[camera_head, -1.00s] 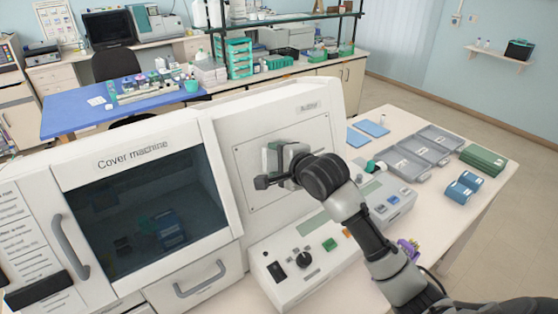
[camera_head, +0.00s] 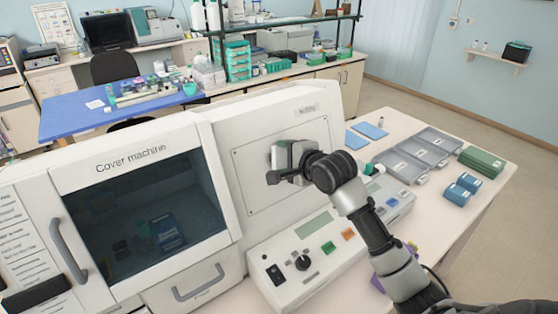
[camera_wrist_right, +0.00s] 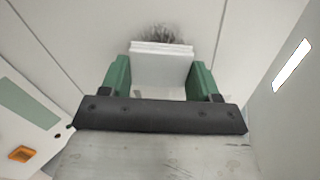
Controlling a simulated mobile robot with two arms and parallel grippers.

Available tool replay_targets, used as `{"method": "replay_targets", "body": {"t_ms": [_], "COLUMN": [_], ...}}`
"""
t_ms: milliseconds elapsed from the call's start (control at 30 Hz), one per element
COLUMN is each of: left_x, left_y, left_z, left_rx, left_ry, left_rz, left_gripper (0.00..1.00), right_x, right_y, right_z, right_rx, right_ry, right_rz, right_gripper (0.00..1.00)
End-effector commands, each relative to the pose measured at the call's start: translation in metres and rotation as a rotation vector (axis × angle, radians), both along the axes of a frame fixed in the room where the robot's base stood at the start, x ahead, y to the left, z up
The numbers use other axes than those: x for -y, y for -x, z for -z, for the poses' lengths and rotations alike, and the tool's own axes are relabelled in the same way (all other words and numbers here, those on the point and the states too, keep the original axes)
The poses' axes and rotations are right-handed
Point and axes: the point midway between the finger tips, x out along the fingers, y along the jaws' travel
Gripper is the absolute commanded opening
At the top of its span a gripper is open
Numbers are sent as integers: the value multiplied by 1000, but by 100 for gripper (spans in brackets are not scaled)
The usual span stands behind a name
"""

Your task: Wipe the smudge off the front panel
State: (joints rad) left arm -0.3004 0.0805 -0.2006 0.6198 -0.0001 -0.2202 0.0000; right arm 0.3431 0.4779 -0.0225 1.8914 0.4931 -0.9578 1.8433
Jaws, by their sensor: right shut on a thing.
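The front panel (camera_head: 245,170) is a pale plate on the white machine, right of the dark window. My right gripper (camera_head: 285,156) is in front of it, its green fingers shut on a white pad (camera_wrist_right: 160,62). In the right wrist view the gripper (camera_wrist_right: 160,75) holds the pad at or close to the panel (camera_wrist_right: 100,25); I cannot tell if it touches. A dark, scratchy smudge (camera_wrist_right: 166,35) shows on the panel just beyond the pad's edge, partly hidden by the pad. In the head view the gripper hides the smudge. My left gripper is not in view.
A control box (camera_head: 290,283) with a knob and colored buttons stands below the panel. Grey trays (camera_head: 432,142), blue boxes (camera_head: 462,188) and a green box (camera_head: 482,160) are on the bench at right. The cover machine's window (camera_head: 140,215) and handle (camera_head: 68,247) are at left.

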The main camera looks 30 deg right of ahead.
Motion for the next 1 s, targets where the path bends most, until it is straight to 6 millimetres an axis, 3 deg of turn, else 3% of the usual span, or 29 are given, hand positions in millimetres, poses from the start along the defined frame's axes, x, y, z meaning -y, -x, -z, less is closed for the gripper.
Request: {"method": "replay_targets", "body": {"t_ms": [633, 833, 1000], "left_x": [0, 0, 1], "left_y": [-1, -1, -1], "left_z": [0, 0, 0], "left_rx": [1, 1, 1], "left_ry": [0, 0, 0], "left_rz": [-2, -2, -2], "left_gripper": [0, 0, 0], "right_x": [40, 41, 28], "right_y": [-8, -8, -7], "right_z": [1, 1, 1], "right_rx": [1, 1, 0], "right_ry": [-1, -1, -3], "right_rz": [1, 1, -2], "right_gripper": [43, 43, 43]}}
